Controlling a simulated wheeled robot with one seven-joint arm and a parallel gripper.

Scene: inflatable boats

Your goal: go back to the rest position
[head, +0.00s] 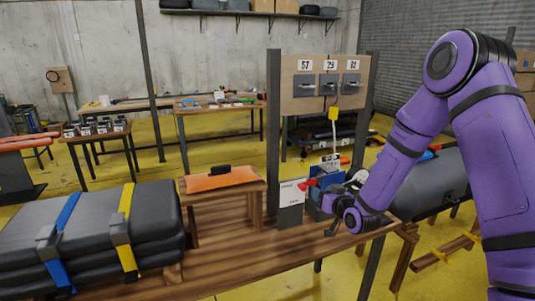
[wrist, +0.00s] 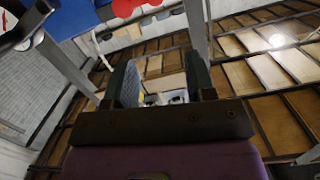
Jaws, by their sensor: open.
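My gripper (wrist: 163,80) is open, with its two dark fingers apart in the wrist view and nothing held between them. In the head view my purple arm comes down from the right, and its wrist end is low over the right part of the wooden workbench (head: 235,262). It is beside a blue bin (head: 313,203) and a grey box with a white label (head: 291,204). The arm's end partly hides what is behind it, and whether it touches the bin cannot be told.
Strapped grey folded boats (head: 90,235) fill the bench's left side. An orange pad (head: 220,178) lies on a small wooden stand. A board with numbered switches (head: 328,84) rises behind the bench. A grey inflatable tube (head: 432,186) is behind my arm. The bench's front middle is clear.

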